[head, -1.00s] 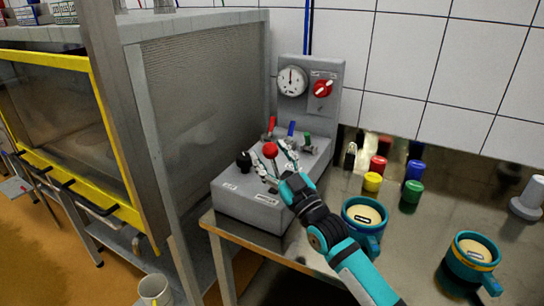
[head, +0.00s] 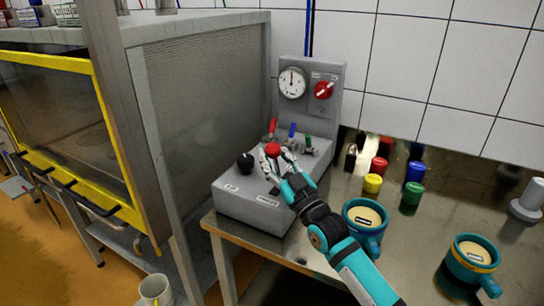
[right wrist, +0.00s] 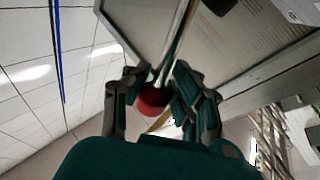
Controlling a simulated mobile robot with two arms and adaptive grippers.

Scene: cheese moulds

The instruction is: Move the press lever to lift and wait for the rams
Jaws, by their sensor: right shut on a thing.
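The grey control box (head: 245,208) stands on the metal bench and carries a lever with a round red knob (head: 273,149). A lever with a black knob (head: 245,161) stands to its left. My right gripper (head: 278,162) is shut on the red-knobbed lever, with its fingers around the part at and below the knob. The right wrist view shows the red knob (right wrist: 152,98) between the fingers. The press cabinet (head: 60,120) with a yellow frame stands at the left. Its inside is dim, and I cannot make out the rams clearly. My left gripper is not in view.
Small red, blue and green levers (head: 292,130) stand behind the knob, below a gauge (head: 292,82) and a red switch (head: 323,90). Teal moulds (head: 368,248) and coloured caps (head: 413,192) stand to the right on the bench (head: 330,185).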

